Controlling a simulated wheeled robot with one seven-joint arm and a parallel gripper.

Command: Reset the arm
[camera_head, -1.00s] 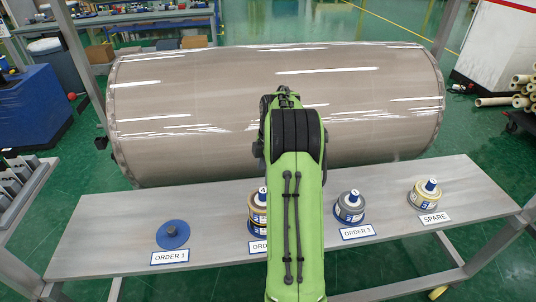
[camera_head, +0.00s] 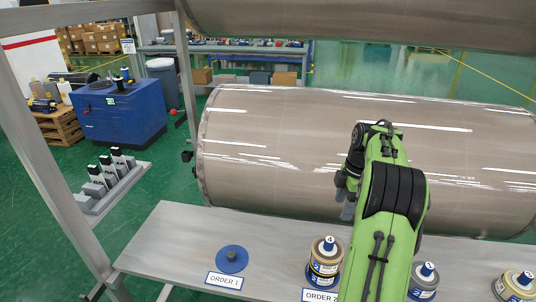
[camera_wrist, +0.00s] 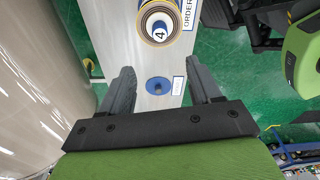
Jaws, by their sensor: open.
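My green arm rises over the shelf in the head view, right of centre. My gripper (camera_wrist: 160,78) is open and empty in the wrist view, its two dark fingers spread wide. Between and beyond the fingers I see the blue disc (camera_wrist: 158,86) at the ORDER 1 label. In the head view, grey parts near my wrist show left of the arm, in front of the large wrapped roll (camera_head: 270,150); the fingers are not clear there.
The grey shelf (camera_head: 180,245) carries the blue disc (camera_head: 232,260) and labelled rolls at ORDER 2 (camera_head: 325,262), beside my arm (camera_head: 424,280) and far right (camera_head: 516,287). A frame post (camera_head: 50,150) stands left. A blue cabinet (camera_head: 120,112) stands behind.

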